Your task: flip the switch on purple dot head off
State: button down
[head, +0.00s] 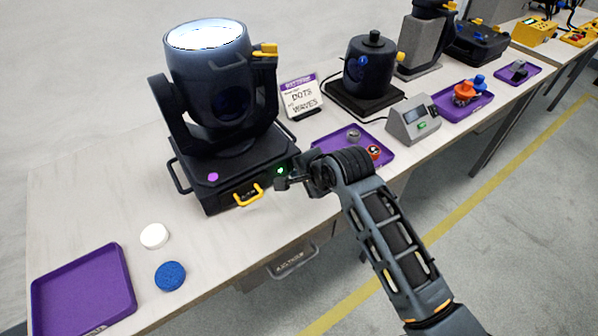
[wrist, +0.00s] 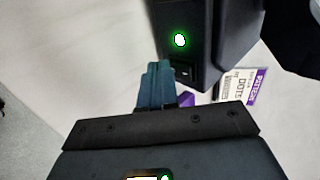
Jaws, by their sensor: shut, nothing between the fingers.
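The purple dot head (head: 225,100) is a black moving-head lamp on the table, with its lens lit white. A purple dot (head: 213,176) marks its base. A green light (head: 280,170) glows on the base's right end face; it also shows in the wrist view (wrist: 180,40). Just below that light in the wrist view is a black rocker switch (wrist: 184,72). My gripper (head: 284,183) is shut and empty at this end of the base. In the wrist view its closed fingertips (wrist: 158,68) are just left of the switch; I cannot tell whether they touch.
A yellow handle (head: 248,196) is on the base front. A sign (head: 302,97) and a purple tray (head: 345,140) with small parts stand to the right. A white disc (head: 154,236), a blue disc (head: 170,276) and an empty purple tray (head: 82,290) lie front left.

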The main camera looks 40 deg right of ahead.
jog(key=shift+w+f, duration=0.1)
jog(key=shift+w, duration=0.05)
jog(key=shift+w+f+b, duration=0.1)
jog(key=shift+f+b, duration=0.15)
jog(key=shift+b, duration=0.25)
jog(key=shift+r+t, duration=0.25)
jog(key=shift+t, duration=0.05)
jog(key=shift+w, duration=0.1)
jog(key=shift+r+p, duration=0.9)
jog(key=shift+p, duration=0.2)
